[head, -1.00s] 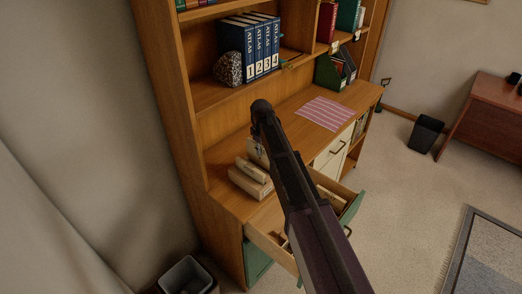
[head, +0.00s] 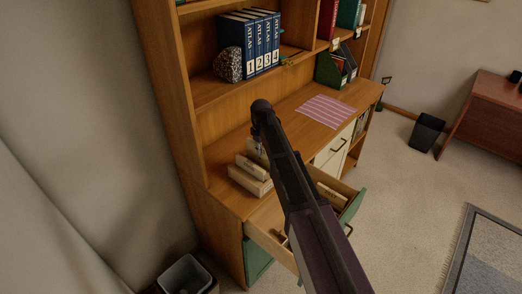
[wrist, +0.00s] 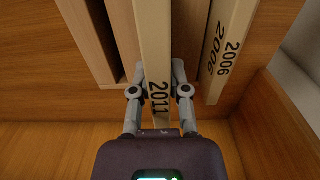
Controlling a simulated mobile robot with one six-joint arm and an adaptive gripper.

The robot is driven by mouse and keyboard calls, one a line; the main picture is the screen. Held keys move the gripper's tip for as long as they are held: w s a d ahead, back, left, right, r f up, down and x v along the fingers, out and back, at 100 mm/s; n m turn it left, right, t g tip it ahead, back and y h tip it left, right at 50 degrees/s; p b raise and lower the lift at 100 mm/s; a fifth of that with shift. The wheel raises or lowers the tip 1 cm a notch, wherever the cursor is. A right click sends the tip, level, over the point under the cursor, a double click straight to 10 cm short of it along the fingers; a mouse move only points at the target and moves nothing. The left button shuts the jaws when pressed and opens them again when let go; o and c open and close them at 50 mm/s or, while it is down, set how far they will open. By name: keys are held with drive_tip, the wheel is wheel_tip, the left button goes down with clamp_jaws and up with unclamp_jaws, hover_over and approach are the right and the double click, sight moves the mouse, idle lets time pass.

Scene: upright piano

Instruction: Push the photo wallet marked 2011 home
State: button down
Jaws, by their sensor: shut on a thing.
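The photo wallet marked 2011 (wrist: 154,50) is a thin cream slab, seen in the middle of the wrist view with its number towards me. My gripper (wrist: 157,78) has one finger on each side of it and is shut on it near the marked end. The wallet marked 2006 (wrist: 228,50) stands to its right, a little apart and tilted. To its left is a pale wooden divider or slab (wrist: 95,40) with a dark gap beside it. In the head view my arm hides the gripper, and I cannot make out the 2011 wallet there.
Cream boxes (head: 250,181) lie on the desk's left end. An open drawer (head: 268,242) with things in it juts out below. Volumes marked ATLAS (head: 250,42) and a speckled stone (head: 228,64) stand on the shelf. A striped sheet (head: 326,110) lies on the desk.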

sight(261, 164)
drive_tip(key=shift+f+b, duration=2.15)
drive_tip(key=shift+f, duration=0.1)
idle(3.1)
drive_tip(key=c, duration=0.5)
unclamp_jaws()
drive_tip(key=shift+c, duration=0.2)
drive_tip(key=shift+r, duration=0.2)
wheel_tip(261, 164, up, 12)
drive_tip(key=p, duration=1.2)
drive_tip(key=shift+f, duration=0.2)
